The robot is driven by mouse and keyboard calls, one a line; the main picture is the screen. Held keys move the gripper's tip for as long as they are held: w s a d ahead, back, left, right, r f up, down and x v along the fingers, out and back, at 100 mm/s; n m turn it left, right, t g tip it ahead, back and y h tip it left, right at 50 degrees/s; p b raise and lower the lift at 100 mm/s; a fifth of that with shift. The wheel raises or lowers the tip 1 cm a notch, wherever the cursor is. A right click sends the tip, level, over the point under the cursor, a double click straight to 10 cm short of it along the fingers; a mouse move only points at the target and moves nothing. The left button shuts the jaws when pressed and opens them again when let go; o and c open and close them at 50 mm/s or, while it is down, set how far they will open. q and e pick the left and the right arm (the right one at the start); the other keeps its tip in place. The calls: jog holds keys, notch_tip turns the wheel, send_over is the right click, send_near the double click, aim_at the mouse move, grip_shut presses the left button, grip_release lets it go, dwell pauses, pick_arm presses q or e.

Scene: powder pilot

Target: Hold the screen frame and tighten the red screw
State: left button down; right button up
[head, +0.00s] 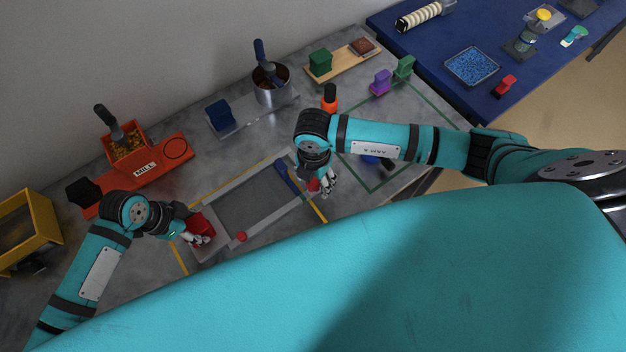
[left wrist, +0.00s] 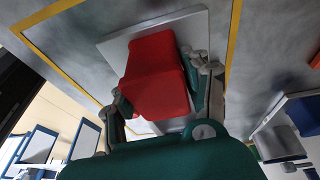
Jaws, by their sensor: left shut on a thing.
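The screen frame (head: 228,188), a grey rectangle with a dark mesh, lies on the table in the head view. My left gripper (head: 199,238) is shut on a red block (head: 203,222) at the frame's left end. In the left wrist view the block (left wrist: 155,75) sits between the fingers over a light grey plate (left wrist: 120,50). A small round red knob (head: 241,236) is on the frame's near edge. Another small red piece (head: 313,185) is at the right end, beside my right gripper (head: 328,186). I cannot tell which is the screw, or whether the right fingers are closed.
A blue bar (head: 287,177) lies along the frame's right side. Behind stand a red mill tray (head: 160,167), a steel pot (head: 270,90) and an orange-red bottle (head: 329,103). A yellow bin (head: 40,215) stands at far left. A blue table (head: 440,45) adjoins at upper right.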

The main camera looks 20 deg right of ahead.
aim_at(314, 180)
pick_arm(q)
jog(key=shift+s+f, duration=0.1)
pick_arm(e)
notch_tip(314, 180, up, 12)
dwell(0.6)
dwell(0.9)
pick_arm(q)
jog(key=c, duration=1)
grip_release()
jog(key=o, duration=0.9)
jog(key=shift+r, duration=0.2)
jog(key=shift+v, duration=3.65)
